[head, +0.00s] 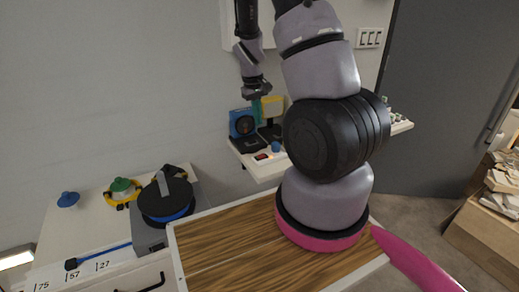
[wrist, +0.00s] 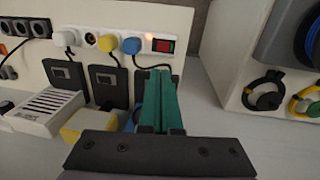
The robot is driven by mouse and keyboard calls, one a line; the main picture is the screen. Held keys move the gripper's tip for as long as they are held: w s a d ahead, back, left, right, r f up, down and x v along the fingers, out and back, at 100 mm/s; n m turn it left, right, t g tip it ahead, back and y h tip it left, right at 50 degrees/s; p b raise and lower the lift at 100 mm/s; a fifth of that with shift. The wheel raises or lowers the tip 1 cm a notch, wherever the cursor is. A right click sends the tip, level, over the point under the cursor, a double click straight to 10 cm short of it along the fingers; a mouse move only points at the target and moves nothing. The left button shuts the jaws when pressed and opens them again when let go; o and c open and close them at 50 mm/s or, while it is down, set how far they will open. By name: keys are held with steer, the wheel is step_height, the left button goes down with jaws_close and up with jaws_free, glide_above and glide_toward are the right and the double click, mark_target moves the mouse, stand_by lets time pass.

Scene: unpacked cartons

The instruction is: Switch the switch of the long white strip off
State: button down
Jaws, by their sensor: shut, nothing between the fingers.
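The long white strip (wrist: 76,38) lies across the upper wrist view with white, blue and yellow plugs in it. Its red switch (wrist: 163,46) sits at the right end in a dark frame, with a small orange glow beside it. My gripper (head: 268,108) hangs above the shelf.
Dark chargers (wrist: 108,84) with cables, a white slotted box (wrist: 45,108) and a yellow block (wrist: 88,124) crowd the space left of my fingers. A black-and-blue reel (head: 166,198) stands on the left counter. The white surface right of my fingers (wrist: 215,110) is clear.

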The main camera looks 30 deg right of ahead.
mark_target(263, 155)
steer(key=f, duration=0.4)
steer(key=d+f, duration=0.1)
steer(key=f, duration=0.9)
steer(key=shift+d, duration=0.35)
